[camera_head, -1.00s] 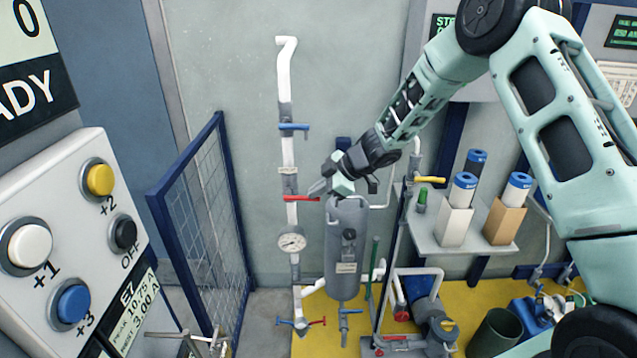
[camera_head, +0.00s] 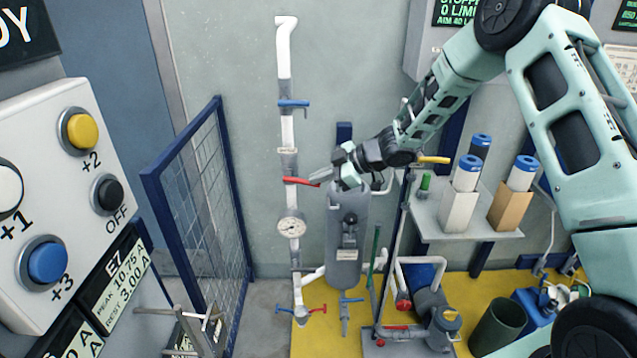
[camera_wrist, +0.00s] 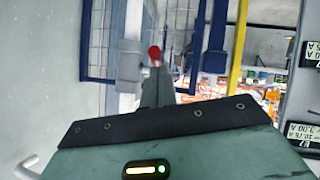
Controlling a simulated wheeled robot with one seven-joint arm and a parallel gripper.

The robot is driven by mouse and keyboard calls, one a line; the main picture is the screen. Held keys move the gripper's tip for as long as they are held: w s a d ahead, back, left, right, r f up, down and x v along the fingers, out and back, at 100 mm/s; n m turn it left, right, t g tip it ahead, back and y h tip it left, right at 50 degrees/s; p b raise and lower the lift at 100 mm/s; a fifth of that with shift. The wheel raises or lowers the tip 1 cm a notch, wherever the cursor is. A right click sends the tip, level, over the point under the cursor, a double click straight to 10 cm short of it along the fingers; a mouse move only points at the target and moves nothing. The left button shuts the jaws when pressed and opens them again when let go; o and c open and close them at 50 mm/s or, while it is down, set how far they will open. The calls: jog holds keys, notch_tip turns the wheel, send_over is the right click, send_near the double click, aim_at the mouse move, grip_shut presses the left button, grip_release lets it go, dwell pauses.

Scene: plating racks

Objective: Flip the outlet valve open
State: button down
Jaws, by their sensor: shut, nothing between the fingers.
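A white vertical pipe (camera_head: 286,60) carries a lever valve with a red handle (camera_head: 298,181), set roughly crosswise, above a round gauge (camera_head: 291,227). A blue-handled valve (camera_head: 293,103) sits higher on the same pipe. Which valve is the outlet valve cannot be told from a label. My gripper (camera_head: 318,178) is shut and empty, its tips close to the right end of the red handle. In the wrist view, the red handle end (camera_wrist: 155,53) shows just beyond the fingertips of my gripper (camera_wrist: 158,78); contact cannot be told.
A grey tank (camera_head: 347,250) stands below my gripper. Red and blue levers (camera_head: 301,310) sit low on the pipe. A blue mesh gate (camera_head: 200,200) is at left, beside a button panel (camera_head: 60,190). A shelf (camera_head: 465,225) with boxed cylinders and a yellow lever (camera_head: 433,160) is at right.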

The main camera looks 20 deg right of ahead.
jog(key=a+f+m+t+y+b, duration=0.1)
jog(key=f+y+b, duration=0.4)
jog(key=b, duration=0.7)
jog(key=w+a+f+m+t+y+b, duration=0.1)
jog(key=a+f+m+t+y+b, duration=0.1)
jog(key=b, duration=1)
notch_tip(320, 180, down, 3)
jog(key=a+t+y, duration=0.1)
jog(key=t+y, duration=0.2)
jog(key=shift+w+a+r+t+y+b, duration=0.15)
jog(key=shift+w+a+t+y+b, duration=0.1)
jog(key=shift+a+t+y+b, duration=0.1)
jog(key=shift+a, duration=0.2)
